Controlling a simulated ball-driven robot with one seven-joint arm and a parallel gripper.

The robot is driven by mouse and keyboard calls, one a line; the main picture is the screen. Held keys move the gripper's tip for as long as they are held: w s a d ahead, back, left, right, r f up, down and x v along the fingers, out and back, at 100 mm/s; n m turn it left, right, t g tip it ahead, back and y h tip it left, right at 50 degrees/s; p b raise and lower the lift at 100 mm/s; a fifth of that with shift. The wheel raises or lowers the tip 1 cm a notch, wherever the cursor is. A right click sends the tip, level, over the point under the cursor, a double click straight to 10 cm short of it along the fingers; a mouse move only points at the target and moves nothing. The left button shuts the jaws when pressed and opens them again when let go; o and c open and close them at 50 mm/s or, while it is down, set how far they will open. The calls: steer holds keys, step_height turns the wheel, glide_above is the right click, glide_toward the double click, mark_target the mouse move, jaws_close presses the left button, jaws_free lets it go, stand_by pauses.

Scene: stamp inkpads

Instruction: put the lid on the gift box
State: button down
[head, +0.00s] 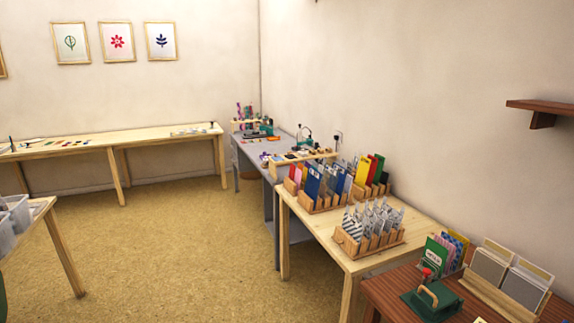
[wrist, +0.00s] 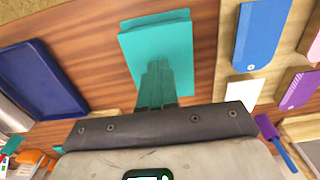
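In the wrist view, my gripper (wrist: 156,72) shows as a grey body with bolts and narrow dark teal fingers close together. They point at a flat teal slab (wrist: 158,32) with a raised far edge. Whether the fingers touch, hold or only overlap the slab I cannot tell. The slab lies over or above a reddish-brown wooden surface (wrist: 100,35). My gripper is not in the head view. I cannot pick out a gift box or its lid for certain in either view.
In the wrist view, a dark blue tray (wrist: 38,72) lies left; a blue piece (wrist: 262,32) and a purple piece (wrist: 299,90) lie right. In the head view, card racks stand on a pale table (head: 415,232), with a green press (head: 431,299) nearer. The floor (head: 180,250) is open.

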steer(key=shift+f+b, duration=0.35)
steer(key=shift+f, duration=0.5)
stand_by(0.4)
steer(key=shift+s+a+f+p, duration=0.1)
steer(key=shift+s+f+p, duration=0.1)
steer(key=shift+p, duration=0.1)
stand_by(1.8)
steer(key=shift+r, duration=0.1)
step_height(320, 180, up, 7)
steer(key=p, duration=0.7)
steer(key=shift+w+r+p, duration=0.15)
steer(key=shift+p, duration=0.15)
